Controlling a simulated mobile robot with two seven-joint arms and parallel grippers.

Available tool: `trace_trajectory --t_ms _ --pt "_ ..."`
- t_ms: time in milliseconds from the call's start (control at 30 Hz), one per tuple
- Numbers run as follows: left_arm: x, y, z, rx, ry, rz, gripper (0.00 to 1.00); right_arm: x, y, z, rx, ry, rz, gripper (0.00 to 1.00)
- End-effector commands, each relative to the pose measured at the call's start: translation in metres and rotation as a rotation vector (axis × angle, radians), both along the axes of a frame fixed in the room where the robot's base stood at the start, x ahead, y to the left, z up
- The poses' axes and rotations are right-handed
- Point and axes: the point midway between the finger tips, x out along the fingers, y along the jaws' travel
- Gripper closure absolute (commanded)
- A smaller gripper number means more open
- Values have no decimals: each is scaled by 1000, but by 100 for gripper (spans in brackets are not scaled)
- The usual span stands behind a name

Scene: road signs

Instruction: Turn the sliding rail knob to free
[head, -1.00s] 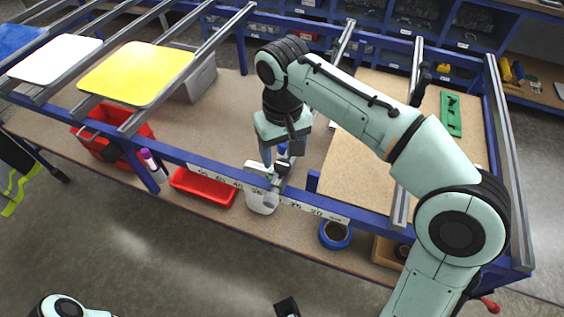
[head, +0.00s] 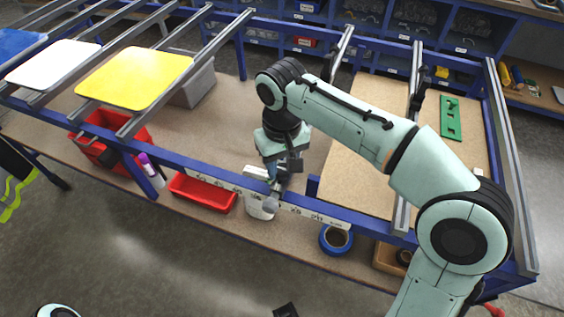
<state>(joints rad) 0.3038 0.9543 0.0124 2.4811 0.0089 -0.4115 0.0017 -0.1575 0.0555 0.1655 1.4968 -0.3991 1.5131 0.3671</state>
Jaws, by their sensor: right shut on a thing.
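My right gripper (head: 275,178) points down at the front rail, over the sliding piece (head: 257,173) on the blue rail with the number scale (head: 312,213). It is shut on the small knob of that slider. The knob is mostly hidden by the fingers, so I cannot tell its exact angle. A pale part of the slider shows just left of the fingers. My left gripper is not in view; only a bit of my left arm shows at the bottom left edge.
Yellow (head: 135,75) and white (head: 52,63) panels lie on rails at left. Below the front rail are a red tray (head: 203,192), a white container (head: 261,207) and blue tape (head: 336,238). A brown board (head: 372,150) with a green plate (head: 451,117) fills the right side.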

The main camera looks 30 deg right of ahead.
Motion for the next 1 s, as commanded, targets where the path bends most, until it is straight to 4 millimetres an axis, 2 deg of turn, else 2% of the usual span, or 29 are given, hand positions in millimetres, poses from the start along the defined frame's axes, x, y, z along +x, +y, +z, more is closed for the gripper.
trace_trajectory --t_ms 367,667,1000 --pt "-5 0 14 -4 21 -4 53 0 0 3 -1 -1 169 91" --pt "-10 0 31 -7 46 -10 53 0 0 4 -1 -1 443 91" --pt "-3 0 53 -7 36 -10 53 0 0 3 -1 -1 765 91"
